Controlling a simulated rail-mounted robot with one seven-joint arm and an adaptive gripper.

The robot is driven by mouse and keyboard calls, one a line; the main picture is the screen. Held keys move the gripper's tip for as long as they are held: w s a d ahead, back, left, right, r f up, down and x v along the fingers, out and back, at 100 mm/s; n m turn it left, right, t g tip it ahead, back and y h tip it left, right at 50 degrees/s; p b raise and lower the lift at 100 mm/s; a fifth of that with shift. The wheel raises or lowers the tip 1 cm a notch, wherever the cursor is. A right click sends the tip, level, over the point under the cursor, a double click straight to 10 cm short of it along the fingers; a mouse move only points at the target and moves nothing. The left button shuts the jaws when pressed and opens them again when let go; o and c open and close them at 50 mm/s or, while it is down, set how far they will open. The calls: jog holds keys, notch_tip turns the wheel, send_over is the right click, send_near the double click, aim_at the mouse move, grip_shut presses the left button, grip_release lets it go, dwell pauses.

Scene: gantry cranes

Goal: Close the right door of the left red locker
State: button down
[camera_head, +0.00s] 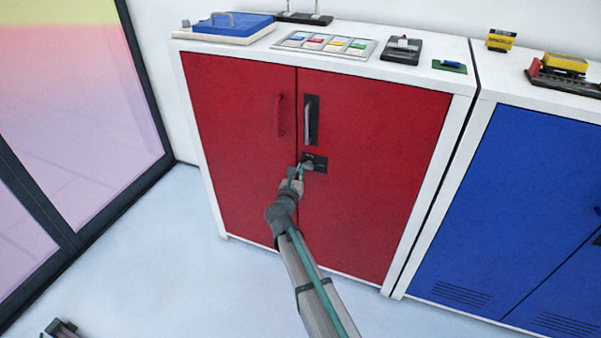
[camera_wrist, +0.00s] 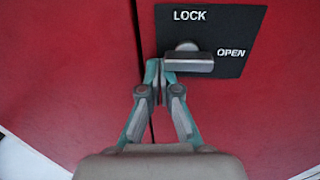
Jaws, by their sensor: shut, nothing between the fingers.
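The red locker has a left door (camera_head: 240,130) and a right door (camera_head: 385,140). In the head view both look flush with the white frame, with a thin dark seam between them. The right door carries a dark handle (camera_head: 310,120) and, below it, a black lock plate (camera_head: 318,163). In the wrist view the lock plate (camera_wrist: 235,25) reads LOCK and OPEN, and its grey knob (camera_wrist: 190,58) lies sideways, its end towards OPEN. My gripper (camera_wrist: 158,68) is shut and empty at the seam, just left of and below the knob. I cannot tell whether it touches the knob or door.
A blue locker (camera_head: 510,190) stands close on the right. The red locker's top holds a blue-lidded case (camera_head: 235,24), a tray of coloured cards (camera_head: 325,44) and small models. A glass panel (camera_head: 80,90) is at the left.

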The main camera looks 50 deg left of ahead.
jog(key=a+v, duration=0.1)
jog(key=v, duration=1.2)
jog(key=shift+s+f+b, duration=0.25)
jog(key=shift+s+b, duration=0.05)
jog(key=shift+s, duration=0.25)
